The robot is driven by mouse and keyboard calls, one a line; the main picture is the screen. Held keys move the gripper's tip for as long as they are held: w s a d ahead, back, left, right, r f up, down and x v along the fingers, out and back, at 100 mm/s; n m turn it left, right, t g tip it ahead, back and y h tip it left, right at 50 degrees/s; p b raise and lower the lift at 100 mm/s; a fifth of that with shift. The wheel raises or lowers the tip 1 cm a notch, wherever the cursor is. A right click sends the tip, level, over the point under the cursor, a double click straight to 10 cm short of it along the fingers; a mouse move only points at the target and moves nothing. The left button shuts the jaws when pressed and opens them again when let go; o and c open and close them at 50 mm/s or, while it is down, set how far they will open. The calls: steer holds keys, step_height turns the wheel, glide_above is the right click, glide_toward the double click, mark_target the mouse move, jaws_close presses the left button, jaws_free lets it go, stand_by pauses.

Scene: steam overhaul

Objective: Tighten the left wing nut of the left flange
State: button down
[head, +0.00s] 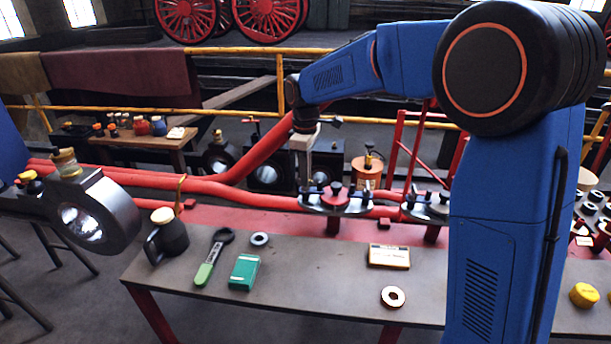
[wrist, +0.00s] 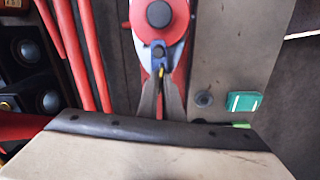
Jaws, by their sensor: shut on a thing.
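In the wrist view the flange (wrist: 160,18) shows as a red disc with a dark round centre. My gripper (head: 307,184) points down at the flange's left edge. In the wrist view its two fingers (wrist: 161,80) come together at the near edge of the flange. They are shut on the left wing nut, which the fingertips mostly hide.
A second flange (head: 428,207) stands to the right, partly behind my arm.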

steer(key=m, duration=0.4)
steer(key=shift+m, duration=0.3)
steer(key=m, duration=0.3)
steer(key=shift+m, duration=0.4)
steer(key=m, duration=0.4)
steer(key=shift+m, duration=1.8)
steer(key=c, duration=1.9)
jaws_free()
step_height(320, 180, up, 18)
steer(key=shift+f, duration=0.25)
